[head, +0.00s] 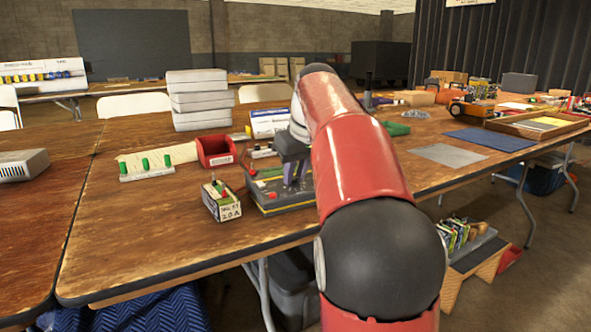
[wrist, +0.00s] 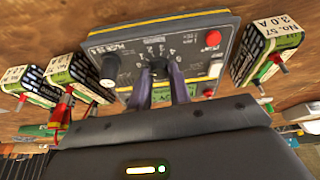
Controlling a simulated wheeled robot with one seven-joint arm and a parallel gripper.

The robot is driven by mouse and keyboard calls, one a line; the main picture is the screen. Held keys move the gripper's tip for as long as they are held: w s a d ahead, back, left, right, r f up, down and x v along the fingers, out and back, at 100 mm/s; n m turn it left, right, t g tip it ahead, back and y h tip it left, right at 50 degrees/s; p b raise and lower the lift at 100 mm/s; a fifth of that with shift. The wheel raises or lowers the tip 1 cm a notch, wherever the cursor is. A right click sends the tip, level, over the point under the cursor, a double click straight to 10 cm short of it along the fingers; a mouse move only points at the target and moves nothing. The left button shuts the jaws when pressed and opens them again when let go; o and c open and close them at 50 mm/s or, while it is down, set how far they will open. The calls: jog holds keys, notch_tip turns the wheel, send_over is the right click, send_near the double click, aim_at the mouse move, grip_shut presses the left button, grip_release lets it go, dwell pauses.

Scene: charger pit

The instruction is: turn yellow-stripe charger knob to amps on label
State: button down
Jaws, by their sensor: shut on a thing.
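The grey charger (wrist: 185,48) lies on the table, its panel filling the top middle of the wrist view. It also shows in the head view (head: 290,204), partly hidden by my arm. My gripper (wrist: 157,68) is shut on the dark knob (wrist: 156,64) at the middle of the panel, inside a ring of printed numbers. The knob's pointer is mostly hidden by the fingers. A battery (wrist: 279,48) right of the charger has a label reading "No. 57 3.0 A". It also stands left of the charger in the head view (head: 222,203).
The panel also has a black knob (wrist: 108,70), a red button (wrist: 213,38) and a white switch (wrist: 215,70). More batteries (wrist: 30,84) stand left in the wrist view. A red bin (head: 215,151) and a rack with green pieces (head: 147,168) are behind. The table's front left is clear.

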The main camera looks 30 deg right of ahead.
aim_at(299, 194)
jog(key=shift+a+r+m+h+p, duration=0.1)
jog(key=shift+m+h+p, duration=0.15)
jog(key=shift+m+p, duration=0.6)
jog(key=shift+r+m+h+p, duration=0.1)
jog(key=shift+m+h+p, duration=0.2)
jog(key=shift+m, duration=1.05)
jog(key=shift+f, duration=0.1)
jog(key=c, duration=1.3)
grip_release()
jog(key=p+v, duration=0.1)
jog(key=v, duration=0.6)
jog(key=shift+r+p, duration=0.35)
jog(key=shift+r, duration=0.05)
jog(key=shift+s+a, duration=0.1)
jog(key=shift+s, duration=0.05)
